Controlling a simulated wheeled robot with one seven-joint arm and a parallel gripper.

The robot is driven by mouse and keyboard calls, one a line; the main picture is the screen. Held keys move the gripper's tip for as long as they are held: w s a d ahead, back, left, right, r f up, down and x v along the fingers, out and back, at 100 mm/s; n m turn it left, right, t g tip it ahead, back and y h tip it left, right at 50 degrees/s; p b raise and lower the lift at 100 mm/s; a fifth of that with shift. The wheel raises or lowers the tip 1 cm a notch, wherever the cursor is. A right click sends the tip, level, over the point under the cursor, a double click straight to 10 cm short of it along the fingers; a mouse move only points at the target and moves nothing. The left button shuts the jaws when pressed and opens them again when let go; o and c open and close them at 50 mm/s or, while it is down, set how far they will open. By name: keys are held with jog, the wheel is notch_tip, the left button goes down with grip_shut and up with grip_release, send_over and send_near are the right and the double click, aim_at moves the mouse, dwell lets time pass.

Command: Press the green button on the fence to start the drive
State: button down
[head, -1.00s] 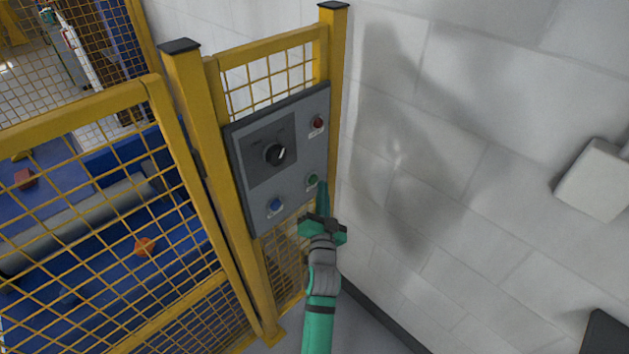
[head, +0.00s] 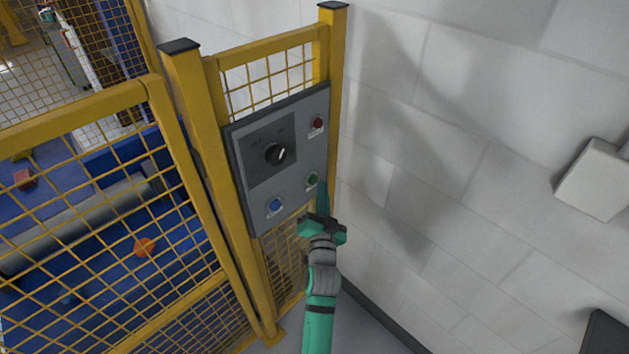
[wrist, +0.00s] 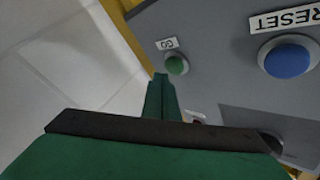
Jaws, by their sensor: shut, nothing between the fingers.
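The green button (head: 312,180) sits at the lower right of a grey control panel (head: 300,203) on the yellow fence. In the wrist view the green button (wrist: 177,65), under a "GO" label, shows just beyond my fingertips. My gripper (head: 322,187) is shut and empty, its fingers pointing up beside the button in the head view. In the wrist view my gripper (wrist: 160,78) has its tip close to the button's edge. I cannot tell whether it touches.
The panel also has a blue reset button (head: 275,205), a red button (head: 318,123) and a black rotary knob (head: 275,154). A white block wall (head: 460,130) stands to the right. Yellow mesh fence (head: 110,220) fills the left, with a roller (head: 85,225) behind it.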

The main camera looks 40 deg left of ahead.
jog(key=shift+a, duration=0.15)
jog(key=shift+a, duration=0.25)
jog(key=shift+a, duration=0.5)
dwell(0.7)
dwell(0.3)
jog(key=shift+d, duration=0.95)
jog(key=shift+s+a, duration=0.1)
jog(key=shift+s+d, duration=0.15)
jog(key=shift+d, duration=2.4)
